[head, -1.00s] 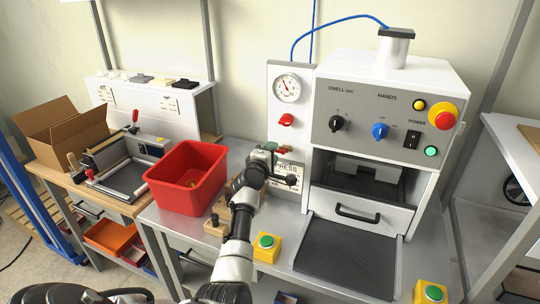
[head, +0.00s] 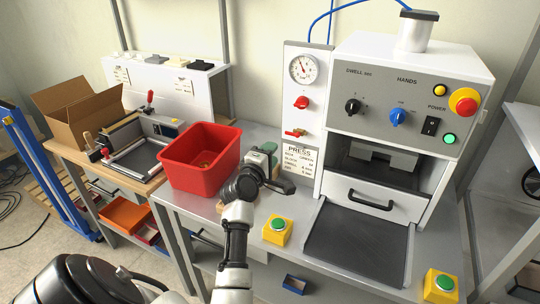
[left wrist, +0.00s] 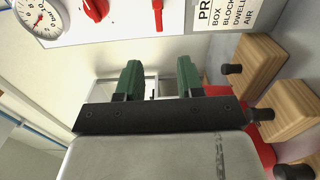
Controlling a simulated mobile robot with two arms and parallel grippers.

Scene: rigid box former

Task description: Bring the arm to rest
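My left arm comes up from the bottom of the head view. Its left gripper (head: 268,148) is over the table between the red bin and the press's white side panel. In the left wrist view its two green fingertips (left wrist: 159,76) stand apart with nothing between them. The red lever (head: 295,133) on the panel lies level, clear of the fingers; it also shows in the left wrist view (left wrist: 157,15). The right gripper is in neither view.
The press (head: 405,65) stands to the right, with its tray in front. A red bin (head: 200,175) is close on the left. Wooden blocks (left wrist: 250,68) with black knobs lie near the gripper. Yellow green-button boxes (head: 278,230) stand at the table's front.

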